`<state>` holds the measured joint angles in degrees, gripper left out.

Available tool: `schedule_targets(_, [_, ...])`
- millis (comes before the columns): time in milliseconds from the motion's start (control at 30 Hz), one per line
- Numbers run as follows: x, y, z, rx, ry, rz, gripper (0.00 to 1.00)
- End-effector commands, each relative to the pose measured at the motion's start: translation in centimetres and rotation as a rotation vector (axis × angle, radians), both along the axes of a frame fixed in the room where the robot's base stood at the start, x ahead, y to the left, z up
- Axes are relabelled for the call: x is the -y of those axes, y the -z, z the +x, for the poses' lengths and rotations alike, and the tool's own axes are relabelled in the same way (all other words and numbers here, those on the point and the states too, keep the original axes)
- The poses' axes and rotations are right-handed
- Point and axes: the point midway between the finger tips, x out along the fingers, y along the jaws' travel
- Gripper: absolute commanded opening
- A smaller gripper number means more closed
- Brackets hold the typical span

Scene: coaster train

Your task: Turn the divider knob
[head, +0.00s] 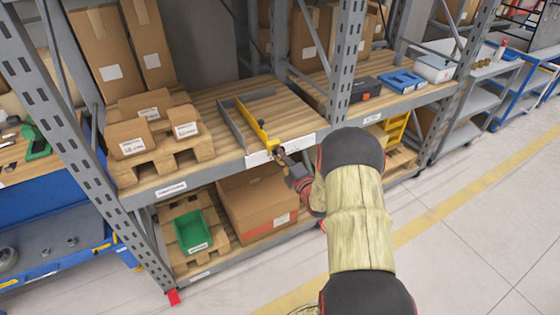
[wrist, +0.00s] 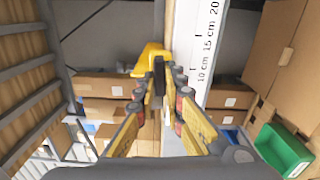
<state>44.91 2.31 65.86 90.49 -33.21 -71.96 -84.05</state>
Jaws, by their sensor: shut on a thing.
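A yellow divider (head: 257,124) stands on the wooden middle shelf, and its yellow end shows in the wrist view (wrist: 153,57). The dark divider knob (wrist: 159,77) is at its front end, between my fingertips. My gripper (head: 279,154) is at the shelf's front edge, shut on the knob. Its fingers partly cover the knob in the wrist view, and in the head view the knob is too small to make out clearly. A white scale strip with centimetre marks (wrist: 206,62) runs beside the divider.
Cartons on a small pallet (head: 130,171) stand left of the divider. A large carton (head: 255,205) and a green bin (head: 192,232) are on the lower shelf. A rack upright (head: 346,62) rises right of my gripper. The floor aisle in front is clear.

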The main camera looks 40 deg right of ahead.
Motion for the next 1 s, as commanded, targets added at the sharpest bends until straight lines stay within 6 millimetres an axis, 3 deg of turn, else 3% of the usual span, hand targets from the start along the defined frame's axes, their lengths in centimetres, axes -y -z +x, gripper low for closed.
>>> schedule_targets(400, [-0.04,0.42,-0.04,-0.053,0.000,-0.207,0.00])
schedule_targets(1000, [-0.03,0.30,-0.04,-0.063,0.000,-0.244,0.00])
